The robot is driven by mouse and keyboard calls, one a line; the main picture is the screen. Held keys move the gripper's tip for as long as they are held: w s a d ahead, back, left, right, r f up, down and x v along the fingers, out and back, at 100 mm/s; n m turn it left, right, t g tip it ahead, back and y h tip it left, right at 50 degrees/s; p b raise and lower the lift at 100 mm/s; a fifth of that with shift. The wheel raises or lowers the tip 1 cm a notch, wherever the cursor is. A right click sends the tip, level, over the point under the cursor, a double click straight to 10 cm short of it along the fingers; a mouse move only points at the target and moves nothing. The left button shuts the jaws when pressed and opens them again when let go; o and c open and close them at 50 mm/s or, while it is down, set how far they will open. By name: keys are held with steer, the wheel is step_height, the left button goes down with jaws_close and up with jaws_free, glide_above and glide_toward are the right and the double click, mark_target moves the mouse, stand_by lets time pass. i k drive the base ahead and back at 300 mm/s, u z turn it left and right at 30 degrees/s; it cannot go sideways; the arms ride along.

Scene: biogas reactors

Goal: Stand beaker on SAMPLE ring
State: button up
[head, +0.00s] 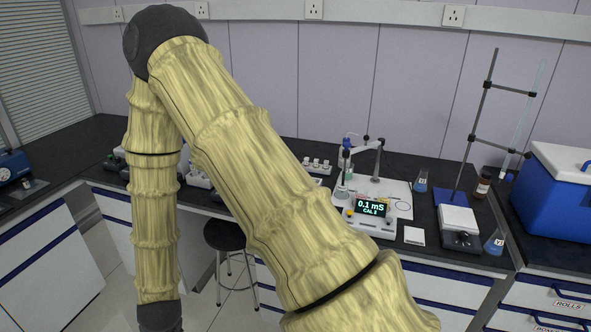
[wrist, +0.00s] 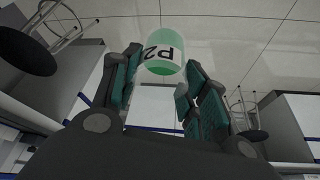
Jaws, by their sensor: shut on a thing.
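My gripper (wrist: 161,62) is shut on a clear beaker (wrist: 166,52) marked "P2" with green liquid in it, seen between the fingertips in the wrist view. In the head view my gripper and the beaker are out of frame; only my arm's dark wrist end shows at the bottom left. A white mat (head: 399,188) lies on the bench by a meter (head: 372,213) reading "0.1 mS CAL". Fine circles show on the mat, but no SAMPLE label is readable.
A blue flask (head: 421,181) stands right of the mat. A clamp stand (head: 468,138), a balance-like device (head: 458,226), another blue flask (head: 494,241), a brown bottle (head: 482,187) and a blue cooler (head: 559,190) fill the right bench. A black stool (head: 224,236) stands before the bench.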

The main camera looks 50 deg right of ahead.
mark_target(404, 206)
steer(key=z, duration=0.75)
steer(key=i, duration=0.65)
steer(key=z, duration=0.8)
